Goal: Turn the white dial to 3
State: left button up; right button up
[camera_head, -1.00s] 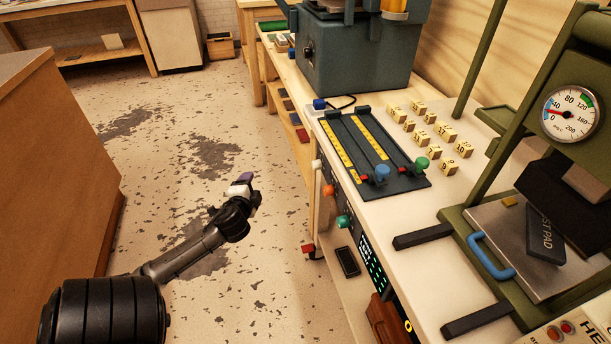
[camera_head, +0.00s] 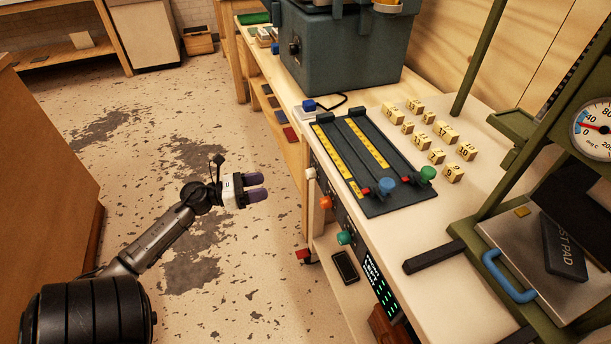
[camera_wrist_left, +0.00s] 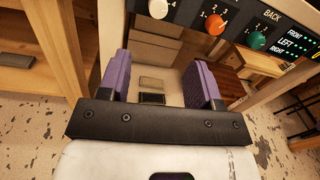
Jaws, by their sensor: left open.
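The white dial (camera_head: 310,173) is on the front panel of the bench, the farthest of three coloured dials. In the left wrist view the white dial (camera_wrist_left: 158,8) is cut off by the top edge, with small numbers beside it. Its setting cannot be read. My left gripper (camera_head: 264,187) is open and empty, left of the panel and apart from the dial, with its purple fingers pointing toward the bench. In the left wrist view the open fingers (camera_wrist_left: 161,72) are below the white dial. My right gripper is not in view.
An orange dial (camera_head: 326,202) and a green dial (camera_head: 345,238) sit beside it on the panel, with a lit display (camera_head: 378,287) farther along. A slider board (camera_head: 370,160) and numbered blocks (camera_head: 447,132) lie on the bench top. The floor left of the bench is clear.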

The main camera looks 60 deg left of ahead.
aim_at(311, 174)
pick_arm(q)
jog(key=b+x, duration=0.4)
jog(key=x, duration=0.9)
jog(key=shift+w, duration=0.4)
jog(key=shift+a+r, duration=0.1)
jog(key=shift+r, duration=0.1)
jog(key=shift+c, duration=0.2)
